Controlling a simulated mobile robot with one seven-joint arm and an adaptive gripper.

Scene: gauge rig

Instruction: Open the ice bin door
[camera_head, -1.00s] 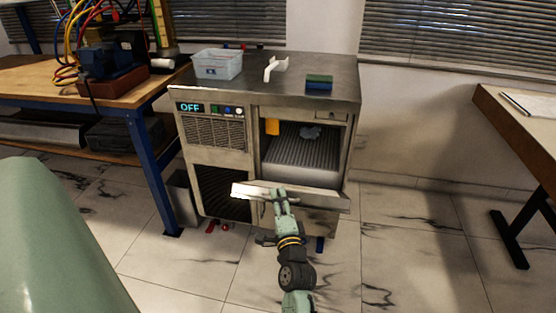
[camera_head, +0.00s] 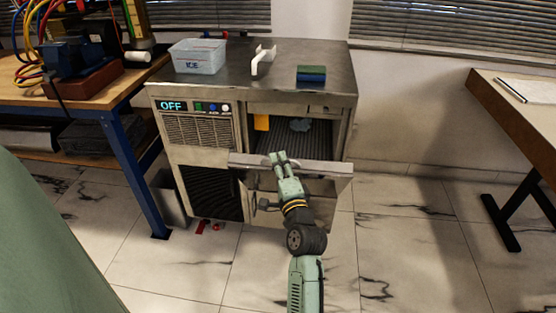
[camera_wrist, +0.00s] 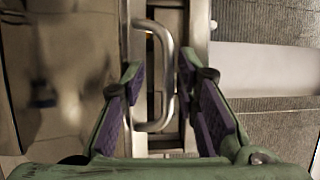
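The ice bin door (camera_head: 320,168) on the front of the steel ice machine is partly open. Its top edge tilts out from the cabinet, and the bin interior (camera_head: 285,138) shows above it. My gripper (camera_head: 277,155) is at the door's top edge, left of its middle. In the wrist view, the bar handle (camera_wrist: 166,75) lies between the two fingers of my gripper (camera_wrist: 161,68). The fingers are apart, with gaps visible beside the bar, so they do not look clamped on it. The door's lower part is partly hidden by my arm.
On the machine's top stand a clear ICE tub (camera_head: 198,57), a white scoop-like piece (camera_head: 263,60) and a green-and-blue sponge (camera_head: 311,73). The panel (camera_head: 197,107) reads OFF. A workbench (camera_head: 115,95) stands left and a table (camera_head: 520,105) right. Floor between machine and right table is clear.

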